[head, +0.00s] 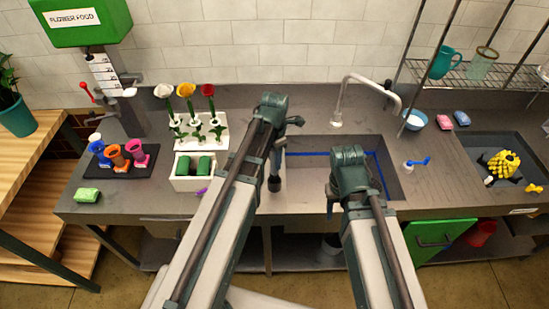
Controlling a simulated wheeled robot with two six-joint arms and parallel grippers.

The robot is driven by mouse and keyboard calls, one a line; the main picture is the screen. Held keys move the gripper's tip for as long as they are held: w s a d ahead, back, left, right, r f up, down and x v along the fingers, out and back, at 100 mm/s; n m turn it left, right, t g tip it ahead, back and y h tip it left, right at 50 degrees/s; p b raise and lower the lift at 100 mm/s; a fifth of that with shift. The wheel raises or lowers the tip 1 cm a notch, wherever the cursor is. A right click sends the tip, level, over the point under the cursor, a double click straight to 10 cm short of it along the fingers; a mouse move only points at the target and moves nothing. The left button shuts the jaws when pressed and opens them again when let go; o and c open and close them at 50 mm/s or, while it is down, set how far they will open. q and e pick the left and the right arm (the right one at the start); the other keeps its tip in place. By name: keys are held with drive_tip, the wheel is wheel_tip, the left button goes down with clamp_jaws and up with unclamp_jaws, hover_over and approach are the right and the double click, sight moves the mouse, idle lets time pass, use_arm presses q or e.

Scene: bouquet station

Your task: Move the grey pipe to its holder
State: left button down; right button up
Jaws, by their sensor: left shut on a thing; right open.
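My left gripper (274,183) points down at the left edge of the sink, below its dark arm joint. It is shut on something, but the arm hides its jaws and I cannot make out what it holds. My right gripper (331,205) is open over the front of the sink, partly hidden by its own wrist. I cannot clearly pick out a loose grey pipe or its holder. The only plain grey pipe shape is the curved tap spout (371,83) behind the sink, apart from both grippers.
A white flower rack (217,128), a white box with green rolls (196,183) and colored cups on a black mat (133,169) stand left. A green sponge (87,195) lies front left. Blue brush (418,162) and white bowl (415,120) sit right of the sink (400,182).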

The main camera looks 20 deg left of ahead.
use_arm(q)
drive_tip(key=shift+f, duration=0.2)
drive_tip(key=shift+f+b, duration=0.75)
drive_tip(key=shift+b, duration=0.15)
drive_tip(key=shift+f, duration=0.1)
drive_tip(key=shift+f+b, duration=0.7)
drive_tip(key=shift+b, duration=0.1)
drive_tip(key=shift+c, duration=1.7)
unclamp_jaws()
